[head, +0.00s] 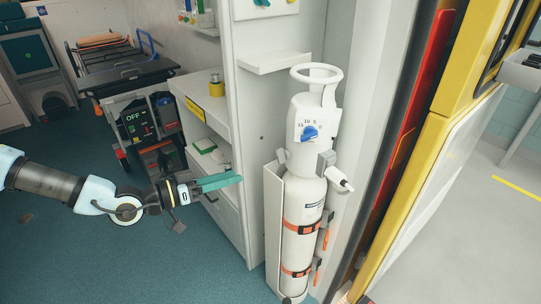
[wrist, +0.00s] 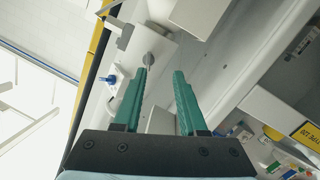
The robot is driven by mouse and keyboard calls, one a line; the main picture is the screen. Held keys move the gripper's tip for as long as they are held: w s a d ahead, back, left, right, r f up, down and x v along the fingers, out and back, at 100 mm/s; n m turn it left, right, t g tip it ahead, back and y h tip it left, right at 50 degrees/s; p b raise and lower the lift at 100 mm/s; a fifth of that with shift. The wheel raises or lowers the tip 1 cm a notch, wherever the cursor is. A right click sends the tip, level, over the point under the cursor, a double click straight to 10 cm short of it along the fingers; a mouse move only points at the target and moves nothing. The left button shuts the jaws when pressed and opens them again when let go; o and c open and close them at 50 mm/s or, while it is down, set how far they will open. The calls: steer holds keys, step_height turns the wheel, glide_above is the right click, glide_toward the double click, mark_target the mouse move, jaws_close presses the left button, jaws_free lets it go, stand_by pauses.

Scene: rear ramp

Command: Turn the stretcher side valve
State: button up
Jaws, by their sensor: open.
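A white gas cylinder (head: 305,205) stands upright in a holder. A blue dial (head: 310,132) with numbers is on its front; it also shows in the wrist view (wrist: 112,80). A small grey knob (head: 283,157) is on the cylinder's left side, facing the stretcher; a grey round end (wrist: 149,58) in the wrist view looks like it. A grey block with a white outlet (head: 341,180) is on the right side. My gripper (head: 238,179), with green fingers, is open and empty, left of the cylinder and apart from it. The fingers also show in the wrist view (wrist: 163,72), pointing toward the round end.
A white cabinet (head: 233,140) with shelves stands behind my gripper. A small shelf (head: 274,61) juts out above, left of the cylinder's top. A stretcher (head: 120,65) stands at the back left. A yellow door edge (head: 425,150) is at right.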

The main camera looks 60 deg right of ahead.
mark_target(283, 156)
steer(key=s+d+r+p, duration=0.1)
steer(key=s+d+p, duration=0.3)
steer(key=d, duration=0.6)
steer(key=shift+s+d+r+g+h, duration=0.3)
steer(key=shift+s+r+g+h, duration=0.1)
steer(key=shift+s, duration=0.75)
jaws_close()
steer(key=shift+w, duration=0.1)
